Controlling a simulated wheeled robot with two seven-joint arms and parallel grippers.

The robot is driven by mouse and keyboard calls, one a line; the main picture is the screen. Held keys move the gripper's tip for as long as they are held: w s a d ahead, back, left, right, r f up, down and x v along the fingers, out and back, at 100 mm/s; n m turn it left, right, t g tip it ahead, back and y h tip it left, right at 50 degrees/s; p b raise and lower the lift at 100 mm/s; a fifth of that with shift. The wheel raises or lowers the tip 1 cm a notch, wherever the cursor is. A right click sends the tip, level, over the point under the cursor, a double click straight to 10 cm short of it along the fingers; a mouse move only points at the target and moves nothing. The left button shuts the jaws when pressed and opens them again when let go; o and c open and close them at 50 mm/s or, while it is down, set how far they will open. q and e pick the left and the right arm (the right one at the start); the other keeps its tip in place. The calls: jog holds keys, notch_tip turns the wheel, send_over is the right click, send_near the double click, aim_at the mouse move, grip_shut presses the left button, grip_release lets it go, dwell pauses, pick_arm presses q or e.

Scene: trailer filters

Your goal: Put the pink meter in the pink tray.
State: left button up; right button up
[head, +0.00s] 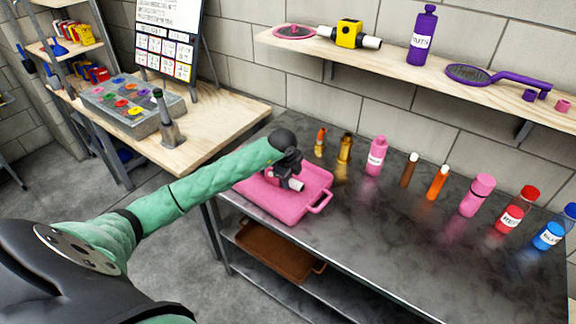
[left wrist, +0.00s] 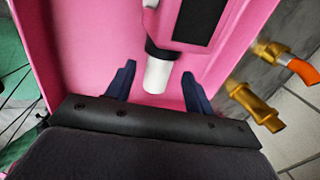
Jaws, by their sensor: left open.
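The pink tray (head: 258,199) sits at the left end of the dark metal table. The pink meter, with a dark panel and white cylindrical ends, is inside the tray's outline; its white end (head: 295,184) shows beside my gripper. In the left wrist view the meter (left wrist: 180,45) lies over the pink tray floor (left wrist: 90,40), its white end pointing between my fingers. My left gripper (left wrist: 158,88) is open, just above the tray, with a finger on each side of that end and visible gaps. In the head view my left gripper (head: 284,172) partly hides the meter. My right gripper is not in view.
Several bottles, including a pink one (head: 376,156), line the table right of the tray. A shelf (head: 420,65) above holds a yellow meter (head: 349,33) and a purple bottle (head: 422,35). A brown tray (head: 272,253) is on the lower shelf. A wooden table (head: 215,115) stands left.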

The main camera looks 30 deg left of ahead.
pick_arm(q)
jog(key=b+v, duration=0.2)
jog(key=v, duration=0.7)
jog(key=shift+r+b, duration=0.2)
jog(key=shift+b, duration=0.2)
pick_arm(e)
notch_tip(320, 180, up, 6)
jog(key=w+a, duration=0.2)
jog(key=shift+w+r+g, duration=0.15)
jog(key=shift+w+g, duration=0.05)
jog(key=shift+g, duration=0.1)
pick_arm(q)
jog(key=shift+s, duration=0.1)
